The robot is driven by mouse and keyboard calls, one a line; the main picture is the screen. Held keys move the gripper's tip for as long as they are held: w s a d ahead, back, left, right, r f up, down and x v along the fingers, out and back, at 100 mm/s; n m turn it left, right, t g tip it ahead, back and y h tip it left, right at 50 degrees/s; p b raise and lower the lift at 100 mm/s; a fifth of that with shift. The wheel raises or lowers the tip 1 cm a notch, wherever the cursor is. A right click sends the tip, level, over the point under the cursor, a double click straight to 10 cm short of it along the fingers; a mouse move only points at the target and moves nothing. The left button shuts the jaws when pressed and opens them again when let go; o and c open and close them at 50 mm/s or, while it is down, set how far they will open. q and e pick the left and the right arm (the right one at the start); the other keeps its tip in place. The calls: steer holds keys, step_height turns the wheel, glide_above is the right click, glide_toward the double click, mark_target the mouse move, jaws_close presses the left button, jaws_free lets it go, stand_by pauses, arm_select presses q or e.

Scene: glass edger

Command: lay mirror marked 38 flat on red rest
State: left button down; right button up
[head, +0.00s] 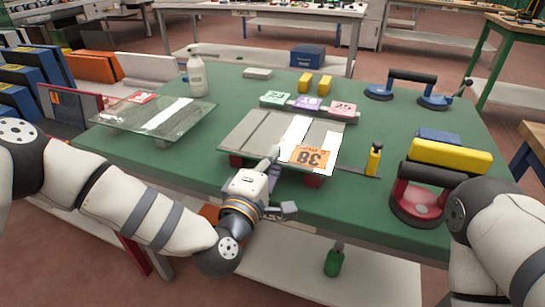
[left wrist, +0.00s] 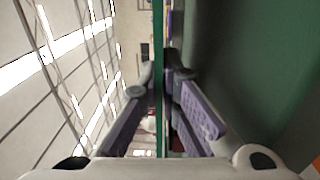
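The mirror marked 38 (head: 262,133) is a grey reflective pane with an orange 38 label that reads upside down, at the middle of the green table in the head view. It looks about level over the red rest (head: 312,181), whose dark red blocks show under its front edge. I cannot tell whether it touches all of the rest. My left gripper (head: 272,160) is at the mirror's front edge. In the left wrist view the left gripper (left wrist: 160,76) has its fingers on both sides of the pane edge, closed on it. My right gripper is out of view.
A clear glass pane (head: 150,117) and a spray bottle (head: 196,72) are at left. Numbered cards (head: 308,103) lie behind the mirror. A blue suction lifter (head: 410,88) stands behind.

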arm_select(q)
steer(key=shift+f, duration=0.3)
stand_by(0.5)
steer(key=c, duration=1.7)
jaws_free()
steer(key=shift+f, duration=0.15)
steer(key=v, duration=1.2)
